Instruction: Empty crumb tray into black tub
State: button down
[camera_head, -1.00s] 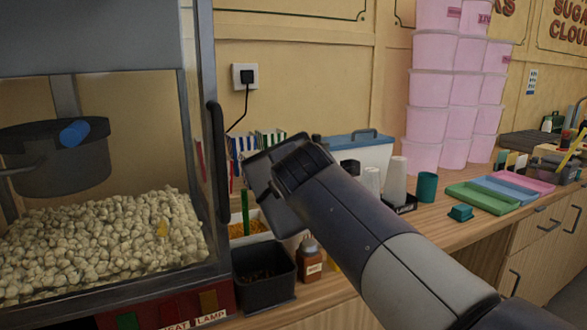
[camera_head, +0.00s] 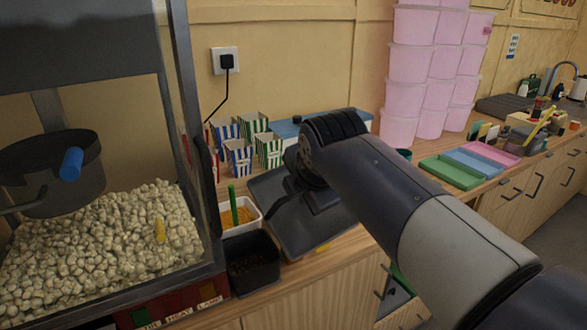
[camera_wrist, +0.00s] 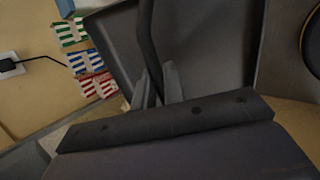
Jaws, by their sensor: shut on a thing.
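The crumb tray (camera_head: 268,205) is a flat dark grey tray, tilted above the counter in the head view. My gripper (camera_head: 314,198) is shut on a dark bar-like handle of the tray. In the wrist view, the fingers of my gripper (camera_wrist: 160,85) close around that bar, with the tray (camera_wrist: 208,40) behind them. The tray surface that shows looks bare; part of it is hidden by my arm. The black tub (camera_head: 252,284) stands on the counter at the tray's lower left, with dark brown bits inside. I cannot tell whether tray and tub touch.
The popcorn machine (camera_head: 190,150) stands close on the left. A white container (camera_head: 256,226) of orange stuff with a green handle sits behind the tub. Striped boxes (camera_head: 238,155) stand behind the tray. Pink tubs (camera_head: 408,100) and coloured trays (camera_head: 450,172) are farther right.

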jog(key=s+d+r+g+p, duration=0.2)
jog(key=s+d+g+p, duration=0.3)
jog(key=p, duration=0.4)
jog(key=shift+s+d+r, duration=0.25)
jog(key=shift+s+d, duration=0.15)
jog(key=shift+s, duration=0.4)
